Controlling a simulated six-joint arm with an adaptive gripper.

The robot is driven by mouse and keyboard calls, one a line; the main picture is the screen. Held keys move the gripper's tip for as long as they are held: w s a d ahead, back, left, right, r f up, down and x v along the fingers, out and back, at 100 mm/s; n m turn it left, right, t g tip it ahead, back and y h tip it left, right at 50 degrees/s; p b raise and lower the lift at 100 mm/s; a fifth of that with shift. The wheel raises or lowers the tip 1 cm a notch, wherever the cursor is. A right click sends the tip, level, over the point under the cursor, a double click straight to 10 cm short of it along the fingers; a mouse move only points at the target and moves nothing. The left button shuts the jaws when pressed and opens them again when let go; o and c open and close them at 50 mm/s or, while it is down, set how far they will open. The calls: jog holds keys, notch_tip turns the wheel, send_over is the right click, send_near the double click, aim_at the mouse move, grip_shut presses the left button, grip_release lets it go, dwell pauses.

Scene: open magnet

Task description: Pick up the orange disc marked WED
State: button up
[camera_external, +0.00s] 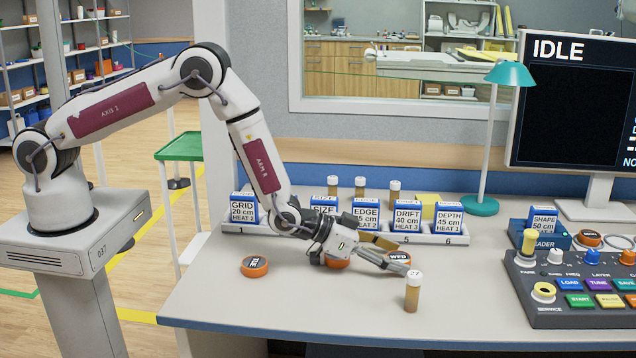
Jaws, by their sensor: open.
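The orange disc marked WED (399,257) lies on the grey desk, left of and behind a small amber vial. My gripper (401,259) is low over the desk, tilted, its fingers spread and reaching toward the right. The WED disc shows between the two fingers, its lower edge partly hidden by the nearer finger. I cannot tell whether a finger touches it. Another orange disc (337,263) is partly hidden under my gripper's body. A third orange disc (254,266), with dark lettering on top, lies further left.
The amber vial (412,292) stands close to the nearer fingertip. Behind is a numbered rack (451,239) of blue-and-white boxes, with several vials beyond it. A control panel (585,290), a monitor and a teal lamp (481,206) stand to the right. The front left desk is clear.

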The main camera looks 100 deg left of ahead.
aim_at(392, 257)
jog(key=c, duration=1.2)
jog(key=shift+c, duration=0.2)
jog(key=shift+r, duration=0.2)
notch_tip(392, 257, up, 10)
jog(key=shift+f, duration=0.15)
